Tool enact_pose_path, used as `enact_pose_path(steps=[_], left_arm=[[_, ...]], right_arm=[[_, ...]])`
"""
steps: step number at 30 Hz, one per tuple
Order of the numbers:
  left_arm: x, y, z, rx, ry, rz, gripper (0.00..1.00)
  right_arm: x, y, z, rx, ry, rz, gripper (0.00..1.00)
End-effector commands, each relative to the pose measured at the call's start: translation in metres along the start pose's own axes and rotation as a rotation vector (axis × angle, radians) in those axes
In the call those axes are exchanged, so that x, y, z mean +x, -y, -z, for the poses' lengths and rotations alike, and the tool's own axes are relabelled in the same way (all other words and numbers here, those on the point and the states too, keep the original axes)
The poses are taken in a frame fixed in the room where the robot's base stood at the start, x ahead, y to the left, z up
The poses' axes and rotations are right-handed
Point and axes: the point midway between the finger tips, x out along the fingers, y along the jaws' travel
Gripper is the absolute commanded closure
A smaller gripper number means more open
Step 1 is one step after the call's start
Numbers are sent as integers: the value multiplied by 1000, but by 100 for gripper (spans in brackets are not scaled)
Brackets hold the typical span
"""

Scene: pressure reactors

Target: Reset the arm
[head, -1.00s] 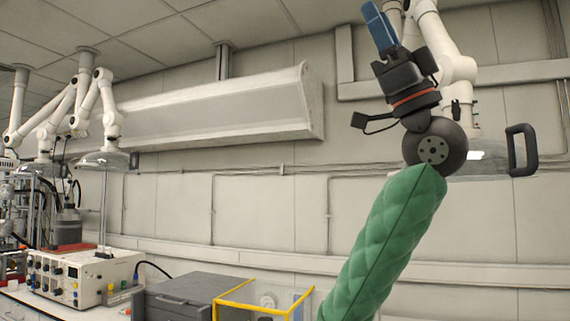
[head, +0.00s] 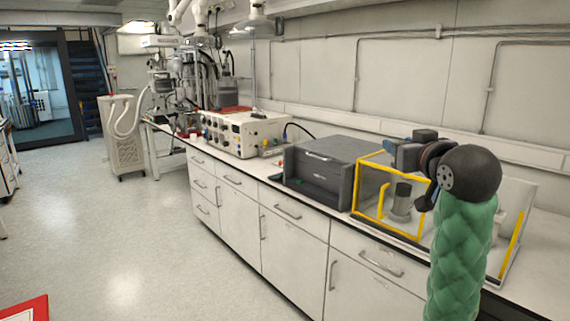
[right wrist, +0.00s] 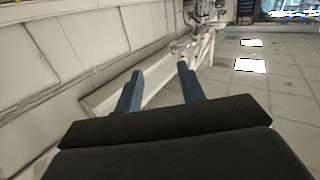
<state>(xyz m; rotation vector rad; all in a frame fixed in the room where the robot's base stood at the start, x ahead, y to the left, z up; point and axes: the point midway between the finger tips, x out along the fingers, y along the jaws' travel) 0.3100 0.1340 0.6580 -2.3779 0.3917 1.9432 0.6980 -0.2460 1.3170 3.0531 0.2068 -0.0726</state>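My right arm, in a green quilted sleeve (head: 460,255), rises at the right of the head view to a dark round joint. My right gripper (head: 408,142) lies beyond that joint, turned to the left and partly hidden by the arm, above the bench. In the right wrist view its two blue fingers (right wrist: 160,68) stand apart with nothing between them, so it is open and empty. My left arm and gripper are in neither view.
A yellow-edged clear enclosure (head: 390,232) with a grey cylinder (head: 402,198) inside stands under and beside my right gripper. To its left are a grey box (head: 330,165) and a white instrument (head: 240,133) on the bench.

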Motion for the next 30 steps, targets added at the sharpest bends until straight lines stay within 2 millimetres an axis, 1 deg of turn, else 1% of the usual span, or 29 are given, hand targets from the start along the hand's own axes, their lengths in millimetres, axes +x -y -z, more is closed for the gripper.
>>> enact_pose_path(steps=[1, 2, 3, 5, 6, 8, 9, 11, 12, 14, 15, 17, 18, 23, 24, 26, 30], left_arm=[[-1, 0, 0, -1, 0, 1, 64], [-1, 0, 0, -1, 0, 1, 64], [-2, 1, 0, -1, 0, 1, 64], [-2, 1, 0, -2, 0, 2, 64], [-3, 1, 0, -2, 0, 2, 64], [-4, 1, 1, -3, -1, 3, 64], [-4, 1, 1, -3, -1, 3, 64], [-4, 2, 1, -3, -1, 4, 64], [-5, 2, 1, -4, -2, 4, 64], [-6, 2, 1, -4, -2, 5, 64], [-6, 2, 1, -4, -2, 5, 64], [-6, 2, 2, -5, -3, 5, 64], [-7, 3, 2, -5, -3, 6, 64], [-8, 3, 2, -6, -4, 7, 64], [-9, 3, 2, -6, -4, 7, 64], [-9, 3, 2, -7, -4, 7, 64], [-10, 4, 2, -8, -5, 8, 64]], right_arm=[[4, 5, -26, -1, 50, -6, 61], [6, 7, -39, -2, 77, -10, 61], [7, 11, -57, -3, 111, -16, 61], [9, 17, -84, -6, 159, -21, 61], [9, 20, -100, -7, 190, -24, 61], [8, 26, -126, -9, 235, -27, 61], [8, 30, -142, -10, 262, -29, 61], [6, 37, -167, -12, 301, -29, 61], [4, 41, -183, -13, 326, -29, 61], [1, 48, -206, -15, 363, -26, 61], [-2, 52, -222, -15, 388, -24, 61], [-7, 59, -245, -16, 425, -20, 61], [-10, 64, -260, -16, 451, -15, 61], [-30, 85, -320, -14, 550, 10, 61], [-35, 91, -335, -13, 575, 19, 61], [-45, 100, -357, -10, 613, 33, 61], [-71, 119, -405, 0, 701, 65, 61]])
